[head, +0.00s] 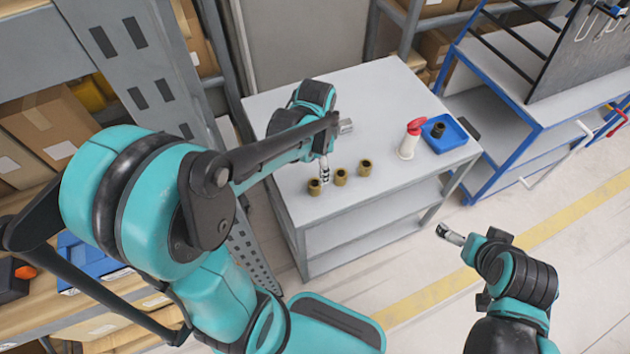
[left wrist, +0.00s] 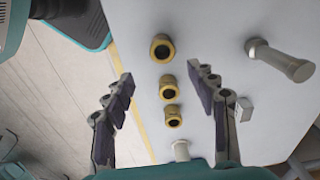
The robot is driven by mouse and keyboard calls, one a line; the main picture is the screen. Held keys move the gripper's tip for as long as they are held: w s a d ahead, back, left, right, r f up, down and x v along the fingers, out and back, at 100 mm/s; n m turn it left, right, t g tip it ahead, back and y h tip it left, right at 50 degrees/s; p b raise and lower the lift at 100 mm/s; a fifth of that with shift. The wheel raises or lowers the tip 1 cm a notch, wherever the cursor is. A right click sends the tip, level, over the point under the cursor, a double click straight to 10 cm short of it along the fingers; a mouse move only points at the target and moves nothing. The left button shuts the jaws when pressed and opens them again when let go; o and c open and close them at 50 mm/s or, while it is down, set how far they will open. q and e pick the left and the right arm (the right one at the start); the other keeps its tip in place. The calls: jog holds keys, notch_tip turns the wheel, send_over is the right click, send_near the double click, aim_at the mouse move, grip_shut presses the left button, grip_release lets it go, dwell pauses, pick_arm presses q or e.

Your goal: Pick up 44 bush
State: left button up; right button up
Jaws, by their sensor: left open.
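Three brass bushes stand in a row near the front edge of the grey table: the left one (head: 314,187), the middle one (head: 340,177) and the right one (head: 365,167). No size marks are readable, so I cannot tell which is the 44 bush. In the left wrist view they form a column: upper (left wrist: 162,48), middle (left wrist: 168,88), lower (left wrist: 173,116). My left gripper (head: 335,148) is open and empty above the table, its fingers spread on either side of the row in the left wrist view (left wrist: 160,70). My right gripper (head: 448,234) is off the table's front right; its jaw opening is unclear.
A red-and-white bottle (head: 409,142) and a blue tray (head: 460,137) holding a dark ring-like part (head: 438,130) stand at the table's right end. The left wrist view shows a grey flanged pin (left wrist: 280,60) and a small grey block (left wrist: 244,108). Shelving stands left.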

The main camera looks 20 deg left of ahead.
aim_at(315, 181)
pick_arm(q)
jog(key=shift+m, duration=0.3)
jog(key=f+b, duration=0.1)
jog(key=f, duration=0.1)
jog(key=f+b, duration=0.1)
jog(key=f, duration=0.2)
jog(key=f+b, duration=0.1)
jog(key=f, duration=0.2)
jog(key=shift+w+a+f, duration=0.2)
jog(key=shift+a, duration=0.15)
jog(key=c, duration=1.3)
